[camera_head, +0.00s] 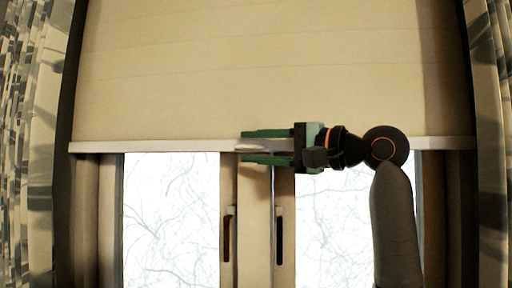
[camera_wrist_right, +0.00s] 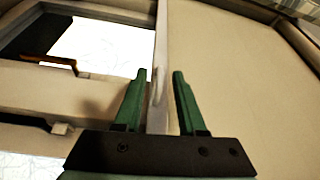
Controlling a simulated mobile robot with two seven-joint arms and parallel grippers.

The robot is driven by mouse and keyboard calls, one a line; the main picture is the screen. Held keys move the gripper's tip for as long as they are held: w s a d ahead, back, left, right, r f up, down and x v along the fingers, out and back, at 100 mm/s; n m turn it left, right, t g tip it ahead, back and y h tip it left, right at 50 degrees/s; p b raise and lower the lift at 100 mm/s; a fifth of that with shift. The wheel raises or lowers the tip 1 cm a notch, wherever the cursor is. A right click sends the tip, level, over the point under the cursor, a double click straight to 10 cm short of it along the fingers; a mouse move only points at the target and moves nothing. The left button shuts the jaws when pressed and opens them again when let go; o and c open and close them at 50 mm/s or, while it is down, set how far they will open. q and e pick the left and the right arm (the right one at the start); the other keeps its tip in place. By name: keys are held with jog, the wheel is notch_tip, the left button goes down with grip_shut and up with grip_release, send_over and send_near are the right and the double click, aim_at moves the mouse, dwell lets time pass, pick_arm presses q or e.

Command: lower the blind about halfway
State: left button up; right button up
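The beige blind (camera_head: 270,70) hangs over the upper part of the window, with its pale bottom bar (camera_head: 160,146) running level across the frame. My right gripper (camera_head: 243,146) reaches in from the right at the middle of the bar, one green finger above it and one below. In the right wrist view the bar (camera_wrist_right: 161,45) lies between the two spread fingers of the gripper (camera_wrist_right: 160,72), and gaps show beside them. The blind's cloth (camera_wrist_right: 230,80) is on the right there. My left gripper is not in view.
Below the bar are the window panes (camera_head: 170,220) and the centre frame with two dark handles (camera_head: 227,238). Patterned curtains (camera_head: 30,130) hang at both sides. The blind's cloth above the gripper is unobstructed.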

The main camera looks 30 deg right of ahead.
jog(key=b+v, duration=0.1)
jog(key=v, duration=1.1)
jog(key=shift+s, duration=0.25)
jog(key=shift+d, duration=0.1)
